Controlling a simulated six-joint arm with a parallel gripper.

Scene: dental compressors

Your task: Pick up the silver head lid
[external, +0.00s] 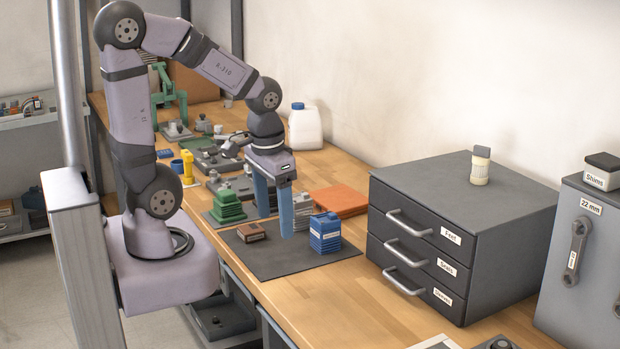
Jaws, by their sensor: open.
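A silver-grey finned block (304,214) stands at the back of the dark mat (279,263), right of my gripper's fingers. It looks like the silver head lid, though I cannot be sure. The front finger may hide part of it. My gripper (275,224) points down over the mat with its two blue fingers apart. Nothing shows held between them. I cannot tell exactly how high the fingertips are above the mat.
A blue finned block (325,234) and a brown block (251,232) sit on the mat. A green finned stack (228,207) is to the left. An orange flat item (339,200) lies behind. A dark drawer cabinet (462,232) stands right. The mat's front is clear.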

